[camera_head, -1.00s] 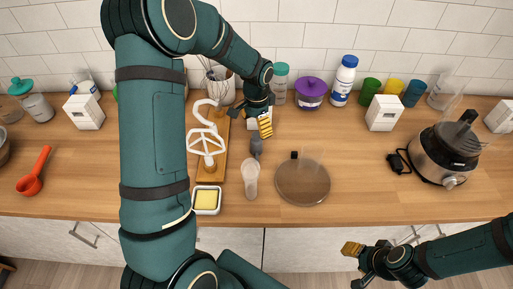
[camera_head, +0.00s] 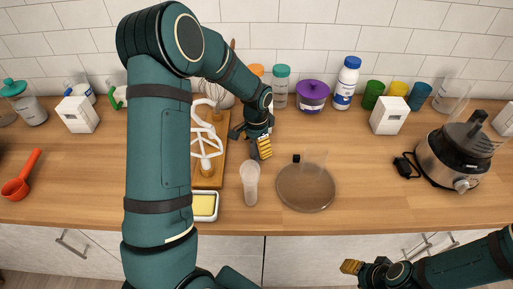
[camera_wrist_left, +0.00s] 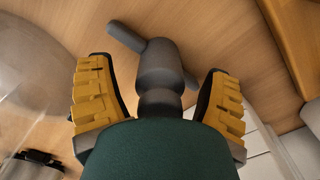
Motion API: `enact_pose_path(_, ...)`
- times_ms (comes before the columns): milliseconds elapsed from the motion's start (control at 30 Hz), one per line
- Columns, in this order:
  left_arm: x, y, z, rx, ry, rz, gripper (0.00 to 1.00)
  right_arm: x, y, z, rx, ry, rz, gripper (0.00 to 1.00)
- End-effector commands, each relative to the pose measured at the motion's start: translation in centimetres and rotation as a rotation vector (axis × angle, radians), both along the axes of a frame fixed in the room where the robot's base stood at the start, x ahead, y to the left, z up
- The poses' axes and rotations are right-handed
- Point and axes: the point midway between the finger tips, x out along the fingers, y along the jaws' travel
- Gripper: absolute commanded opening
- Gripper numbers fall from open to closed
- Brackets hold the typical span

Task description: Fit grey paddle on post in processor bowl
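The grey paddle (camera_wrist_left: 158,68) lies on the wooden counter, its hub pointing toward my left gripper (camera_wrist_left: 160,105) in the wrist view. The yellow fingers are open on either side of it, with gaps showing. In the head view the left gripper (camera_head: 262,148) largely hides the paddle. The food processor (camera_head: 452,158) stands at the right, with a clear bowl and dark parts on its steel base. I cannot make out a post inside. My right gripper (camera_head: 352,266) is in front of the counter edge, far from the paddle; its opening is unclear.
A clear round piece (camera_head: 306,188) with a black tab and a clear cup (camera_head: 250,184) lie near the paddle. A wooden board (camera_head: 213,165) with a white beater (camera_head: 205,148) and a butter dish (camera_head: 204,206) are left. The counter before the processor is mostly free.

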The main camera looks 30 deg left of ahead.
Motion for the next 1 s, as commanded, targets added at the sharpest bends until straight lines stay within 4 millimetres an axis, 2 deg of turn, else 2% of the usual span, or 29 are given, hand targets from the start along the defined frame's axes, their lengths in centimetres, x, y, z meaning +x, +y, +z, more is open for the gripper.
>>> enact_pose_path(33,0.0,0.0,0.0,0.0,0.0,0.0,0.62,0.0,0.0,0.0,0.0,0.0,0.0,0.47)
enact_pose_path(167,0.0,0.0,0.0,0.0,0.0,0.0,0.16,0.0,0.0,0.0,0.0,0.0,0.0,0.47)
enact_pose_path(200,0.0,0.0,0.0,0.0,0.0,0.0,0.02,0.0,0.0,0.0,0.0,0.0,0.0,0.47)
enact_pose_path(233,0.0,0.0,0.0,0.0,0.0,0.0,0.0,0.0,0.0,0.0,0.0,0.0,0.0,0.47)
enact_pose_path(567,0.0,0.0,0.1,0.0,0.0,0.0,0.0,0.0,0.0,0.1,0.0,0.0,0.0,0.47)
enact_pose_path(1000,0.0,0.0,1.4,0.0,0.0,0.0,0.0,0.0,0.0,1.0,0.0,-0.001,0.0,0.47)
